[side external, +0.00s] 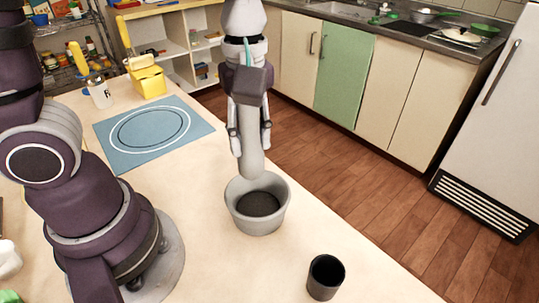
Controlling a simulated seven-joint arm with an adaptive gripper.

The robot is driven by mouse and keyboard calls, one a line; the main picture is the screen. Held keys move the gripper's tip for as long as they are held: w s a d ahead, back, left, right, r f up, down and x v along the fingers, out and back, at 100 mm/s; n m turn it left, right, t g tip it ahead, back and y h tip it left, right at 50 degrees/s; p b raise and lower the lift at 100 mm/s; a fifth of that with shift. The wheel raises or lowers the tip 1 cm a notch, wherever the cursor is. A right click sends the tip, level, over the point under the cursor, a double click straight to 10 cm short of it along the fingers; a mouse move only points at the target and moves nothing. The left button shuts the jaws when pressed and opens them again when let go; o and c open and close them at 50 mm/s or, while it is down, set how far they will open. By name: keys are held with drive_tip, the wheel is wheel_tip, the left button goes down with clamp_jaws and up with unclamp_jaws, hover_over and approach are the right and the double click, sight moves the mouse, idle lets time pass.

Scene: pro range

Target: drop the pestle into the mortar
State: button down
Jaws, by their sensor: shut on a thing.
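The grey mortar (257,226) stands upright on the pale table, with a dark hollow inside. My gripper (250,148) points down above it and is shut on the light grey pestle (251,162). The pestle hangs nearly upright, its lower end at the far rim of the mortar in the picture. I cannot tell from this one view whether that end is over the opening or behind the rim, or whether it touches the mortar.
A black cup (325,278) stands on the table (200,235) to the right and nearer the camera. A blue mat (112,138) with a white ring lies at the left. Table around the mortar is clear.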

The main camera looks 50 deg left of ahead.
sight(263, 167)
drive_tip(key=shift+w+d+f, duration=0.2)
drive_tip(key=shift+w+d, duration=0.15)
drive_tip(key=shift+w, duration=0.25)
drive_tip(key=shift+w+d+f, duration=0.1)
drive_tip(key=shift+w+f, duration=0.05)
drive_tip(key=shift+f, duration=2.9)
drive_tip(key=c, duration=0.8)
unclamp_jaws()
drive_tip(key=shift+r, duration=0.1)
wheel_tip(263, 167, up, 12)
drive_tip(key=s+a+m+t, duration=0.1)
drive_tip(key=a+m+t, duration=0.1)
drive_tip(key=m, duration=0.2)
drive_tip(key=s+a+f+m+t, duration=0.1)
drive_tip(key=s+a+m, duration=0.1)
drive_tip(key=m, duration=0.3)
drive_tip(key=s+a+m+t, duration=0.2)
drive_tip(key=a+m, duration=0.1)
drive_tip(key=m, duration=0.2)
drive_tip(key=shift+s+f+t, duration=0.1)
drive_tip(key=shift+f+t, duration=0.2)
drive_tip(key=shift+f, duration=0.1)
